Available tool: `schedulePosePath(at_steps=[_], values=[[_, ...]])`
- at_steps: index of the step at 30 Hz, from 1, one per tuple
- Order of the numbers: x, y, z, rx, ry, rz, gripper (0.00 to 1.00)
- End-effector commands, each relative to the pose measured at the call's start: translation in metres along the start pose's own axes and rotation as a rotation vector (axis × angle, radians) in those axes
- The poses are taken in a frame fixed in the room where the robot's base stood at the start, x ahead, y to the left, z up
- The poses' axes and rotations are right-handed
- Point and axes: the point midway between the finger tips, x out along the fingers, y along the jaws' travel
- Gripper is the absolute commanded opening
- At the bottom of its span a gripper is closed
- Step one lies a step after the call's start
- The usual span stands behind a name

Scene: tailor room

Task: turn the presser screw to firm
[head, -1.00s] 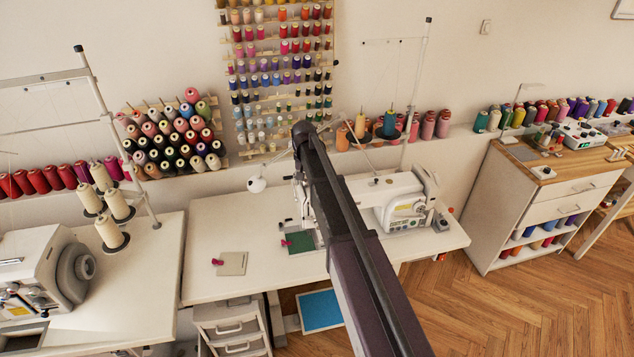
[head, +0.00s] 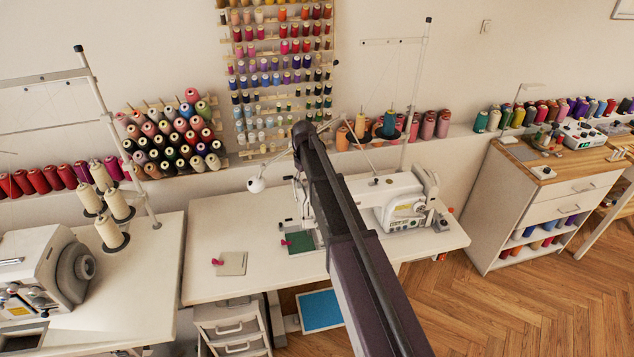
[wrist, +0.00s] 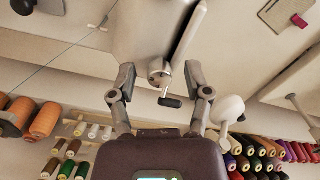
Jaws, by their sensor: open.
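The white sewing machine (head: 405,200) stands on the middle table in the head view, and my arm covers part of it. In the wrist view the end of the machine (wrist: 140,35) fills the top middle. A small round metal part with a black bar-shaped handle (wrist: 171,102) shows there, which looks like the presser screw. My gripper (wrist: 160,73) is open, with one finger on each side of this metal part. I see gaps on both sides and no clear contact.
A white lamp head (wrist: 228,108) is close beside the right finger in the wrist view. Thread cones (wrist: 45,120) and spools line the wall side. A green cloth piece (head: 301,241) and a beige piece (head: 232,264) lie on the table.

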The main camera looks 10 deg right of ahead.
Motion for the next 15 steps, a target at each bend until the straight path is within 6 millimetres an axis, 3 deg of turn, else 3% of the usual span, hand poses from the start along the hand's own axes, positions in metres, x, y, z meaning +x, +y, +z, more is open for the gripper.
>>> schedulePosePath(at_steps=[15], values=[[0.0000,-0.0001,0.0000,-0.339,0.000,0.000,0.63]])
